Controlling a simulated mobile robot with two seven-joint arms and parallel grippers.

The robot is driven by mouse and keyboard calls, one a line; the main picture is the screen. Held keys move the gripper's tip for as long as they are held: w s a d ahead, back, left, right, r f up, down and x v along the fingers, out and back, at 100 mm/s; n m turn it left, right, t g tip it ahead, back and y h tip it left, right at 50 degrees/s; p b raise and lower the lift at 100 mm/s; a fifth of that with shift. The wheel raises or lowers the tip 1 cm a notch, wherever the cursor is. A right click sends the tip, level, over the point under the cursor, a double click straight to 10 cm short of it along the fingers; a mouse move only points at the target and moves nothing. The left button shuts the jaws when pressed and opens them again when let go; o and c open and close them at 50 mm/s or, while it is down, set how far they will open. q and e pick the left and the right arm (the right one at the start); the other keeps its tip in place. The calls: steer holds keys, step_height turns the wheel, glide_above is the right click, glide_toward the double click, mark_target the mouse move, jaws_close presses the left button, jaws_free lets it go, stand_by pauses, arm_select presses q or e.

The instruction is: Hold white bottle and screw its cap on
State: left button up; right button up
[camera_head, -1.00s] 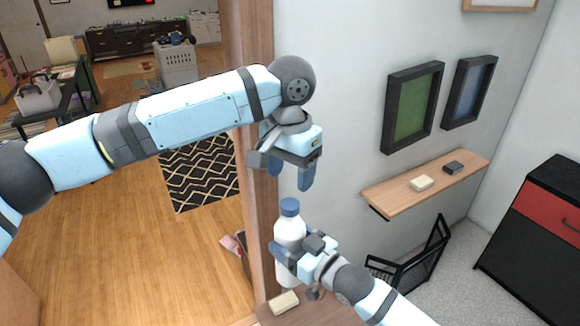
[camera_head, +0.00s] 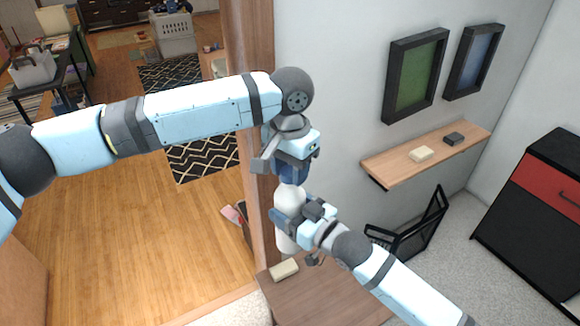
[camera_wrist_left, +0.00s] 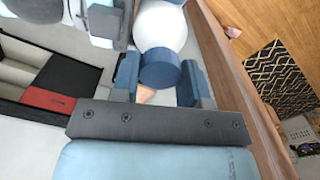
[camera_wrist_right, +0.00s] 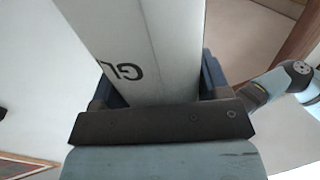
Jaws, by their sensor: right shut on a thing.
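My right gripper (camera_head: 298,222) is shut on the white bottle (camera_head: 288,203) and holds it upright. In the right wrist view, the bottle (camera_wrist_right: 145,45) fills the space between the fingers and shows dark lettering. My left gripper (camera_head: 291,172) points down at the bottle's top, with its fingers either side of the blue cap. The cap (camera_wrist_left: 160,67) shows in the left wrist view between the open fingers, over the white bottle top. In the head view the fingers hide most of the cap. I cannot tell how tightly the cap is seated.
A brown tabletop (camera_head: 325,290) with a cream block (camera_head: 284,270) lies below the bottle. A wooden post (camera_head: 250,60) stands just behind my left gripper. A wall shelf (camera_head: 390,167), a black rack (camera_head: 415,230) and a black-and-red cabinet (camera_head: 545,210) are on the right.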

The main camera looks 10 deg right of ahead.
arm_select(q)
steer(key=c, duration=0.3)
steer(key=shift+m, duration=0.9)
steer(key=shift+c, duration=0.2)
steer(key=o, duration=1.1)
steer(key=shift+r, duration=0.15)
step_height(320, 180, up, 12)
steer(key=shift+f, duration=0.2)
